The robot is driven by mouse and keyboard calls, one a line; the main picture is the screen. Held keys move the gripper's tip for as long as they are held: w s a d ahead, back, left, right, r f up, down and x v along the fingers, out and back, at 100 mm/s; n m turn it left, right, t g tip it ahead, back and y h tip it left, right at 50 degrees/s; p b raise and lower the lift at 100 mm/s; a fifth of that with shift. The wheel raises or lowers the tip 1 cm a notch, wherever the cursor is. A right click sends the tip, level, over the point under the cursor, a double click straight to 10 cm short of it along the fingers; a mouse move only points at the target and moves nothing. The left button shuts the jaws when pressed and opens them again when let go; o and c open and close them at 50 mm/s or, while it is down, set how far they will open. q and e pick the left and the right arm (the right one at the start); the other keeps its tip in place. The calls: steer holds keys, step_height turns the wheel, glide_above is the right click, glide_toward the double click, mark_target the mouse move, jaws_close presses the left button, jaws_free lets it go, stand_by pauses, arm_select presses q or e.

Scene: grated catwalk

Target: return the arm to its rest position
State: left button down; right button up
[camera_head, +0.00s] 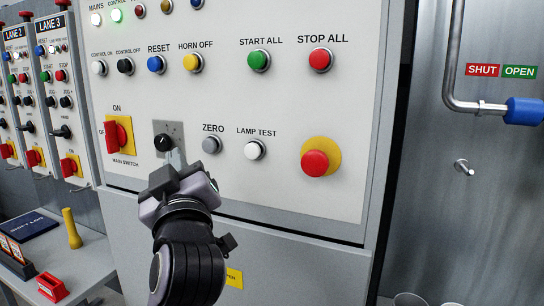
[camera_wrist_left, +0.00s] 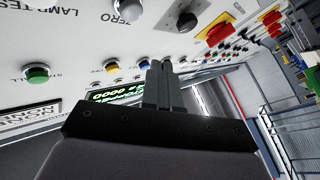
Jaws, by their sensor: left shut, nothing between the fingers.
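My left gripper (camera_head: 176,160) is in front of the control panel (camera_head: 290,180), just below and right of a black selector knob (camera_head: 163,142). Its fingers are together and hold nothing. In the left wrist view the closed fingers (camera_wrist_left: 160,82) point up toward the panel, below the black knob (camera_wrist_left: 187,20). I cannot tell whether the fingertips touch the panel or stop just short of it. My left forearm comes up from the bottom of the head view. My right gripper is in neither view.
The panel carries a red main switch (camera_head: 112,134), a large red mushroom button (camera_head: 315,163) and several push buttons. At lower left a table (camera_head: 95,262) holds a yellow-handled object (camera_head: 71,228) and a red block (camera_head: 52,288). A pipe with a blue handle (camera_head: 523,111) is at right.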

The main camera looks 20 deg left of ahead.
arm_select(q)
steer(key=w+d+f+m+h+p, duration=0.15)
steer(key=f+m+h, duration=0.25)
steer(key=f, duration=0.4)
steer(key=d+f+m+g+h+p, duration=0.1)
steer(key=d+f+m+h+p, duration=0.2)
steer(key=f, duration=0.6)
steer(key=w+d+f+m+h, duration=0.1)
steer(key=d+f+m+h, duration=0.1)
steer(key=f+m+h, duration=0.45)
steer(key=s+d+f+m+g+h+p, duration=0.2)
steer(key=s+f+g, duration=0.3)
steer(key=s+f, duration=1.3)
steer(key=shift+s+f+p, duration=0.35)
steer(key=shift+f+p, duration=0.55)
steer(key=shift+f, duration=0.05)
